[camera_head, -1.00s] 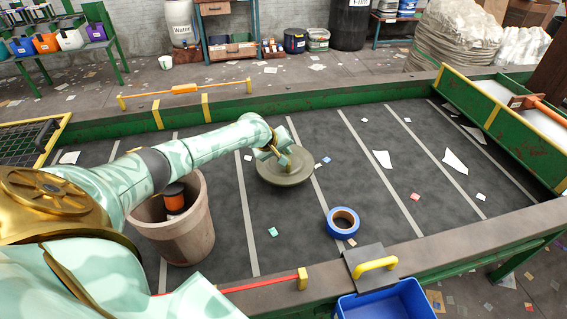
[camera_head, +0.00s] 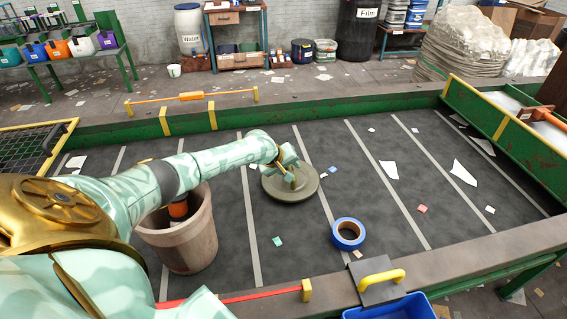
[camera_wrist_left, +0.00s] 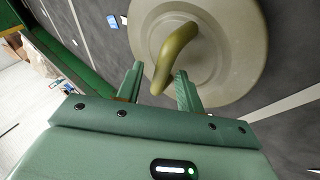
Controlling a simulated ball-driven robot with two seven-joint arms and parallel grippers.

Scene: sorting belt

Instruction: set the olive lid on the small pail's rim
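The olive lid (camera_head: 312,186) lies flat on the dark belt, a round disc with a raised handle; it also fills the upper part of the left wrist view (camera_wrist_left: 235,75). My left gripper (camera_head: 289,166) is just above the lid, at its handle. In the left wrist view its two fingers (camera_wrist_left: 159,84) are apart, with the near end of the curved olive handle (camera_wrist_left: 176,50) between them. I see no clear contact. The small pail (camera_head: 192,250), beige-brown and open-topped, stands left of the lid, partly behind my left arm. My right gripper is out of view.
An orange and black object (camera_head: 178,209) shows inside the pail. A blue tape roll (camera_head: 337,240) lies right of the pail, nearer than the lid. Paper scraps dot the belt. A yellow-handled grey plate (camera_head: 372,293) sits on the front rail above a blue bin (camera_head: 395,311).

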